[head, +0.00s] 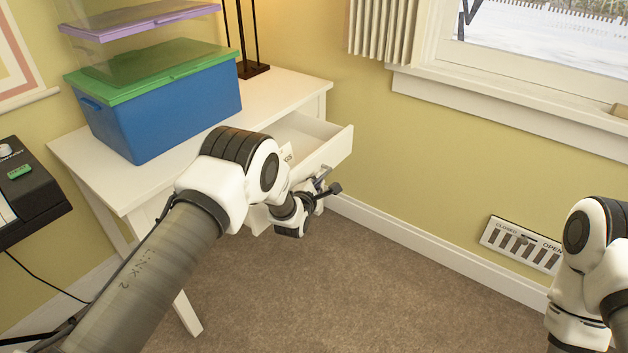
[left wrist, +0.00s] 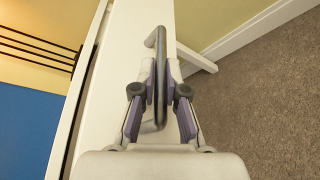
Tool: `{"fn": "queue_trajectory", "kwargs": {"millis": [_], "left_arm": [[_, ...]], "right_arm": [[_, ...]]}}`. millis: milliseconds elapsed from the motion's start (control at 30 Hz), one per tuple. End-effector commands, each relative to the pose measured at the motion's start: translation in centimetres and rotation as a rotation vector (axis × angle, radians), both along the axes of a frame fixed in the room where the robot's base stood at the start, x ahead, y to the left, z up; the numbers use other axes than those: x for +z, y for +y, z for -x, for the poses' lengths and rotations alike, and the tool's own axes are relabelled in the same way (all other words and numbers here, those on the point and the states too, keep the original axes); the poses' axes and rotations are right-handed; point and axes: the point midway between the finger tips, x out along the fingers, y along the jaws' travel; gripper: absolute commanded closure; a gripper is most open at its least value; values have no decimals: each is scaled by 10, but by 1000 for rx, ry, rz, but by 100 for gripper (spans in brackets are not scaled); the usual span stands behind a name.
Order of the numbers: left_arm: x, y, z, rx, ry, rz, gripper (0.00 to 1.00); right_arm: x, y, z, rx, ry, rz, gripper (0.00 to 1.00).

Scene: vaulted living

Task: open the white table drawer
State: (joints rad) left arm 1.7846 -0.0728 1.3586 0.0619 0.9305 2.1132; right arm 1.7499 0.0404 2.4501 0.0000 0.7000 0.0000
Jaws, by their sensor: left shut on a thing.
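The white table (head: 300,82) stands against the yellow wall in the head view. Its drawer (head: 338,147) is pulled partly out, and part of the inside shows from above. My left gripper (head: 322,184) is at the drawer front, partly hidden by my own wrist. In the left wrist view the gripper (left wrist: 160,88) is shut on the grey metal bar handle (left wrist: 155,42), with a finger on each side of it. The white drawer front (left wrist: 125,60) lies behind the handle. My right arm shows at the right edge of the head view, but its gripper does not.
A blue box with a green lid (head: 165,108) and a black lamp base (head: 252,70) stand on the tabletop. A dark device (head: 28,195) is at the left edge. Carpet (head: 380,290) before the drawer is clear.

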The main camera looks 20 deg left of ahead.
Motion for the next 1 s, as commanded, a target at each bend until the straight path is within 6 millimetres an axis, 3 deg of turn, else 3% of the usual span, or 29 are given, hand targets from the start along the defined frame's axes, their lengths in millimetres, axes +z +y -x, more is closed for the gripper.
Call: {"fn": "queue_trajectory", "kwargs": {"millis": [533,567,600,867,1000], "left_arm": [[-1,-5,3,1,3,1,100],[-1,-5,3,1,3,1,81],[-1,-5,3,1,3,1,77],[0,-6,3,1,1,0,77],[2,-6,12,0,1,0,77]], "right_arm": [[1,0,0,1,0,0,60],[1,0,0,1,0,0,60],[1,0,0,1,0,0,60],[1,0,0,0,0,0,60],[1,0,0,0,0,0,60]]}}
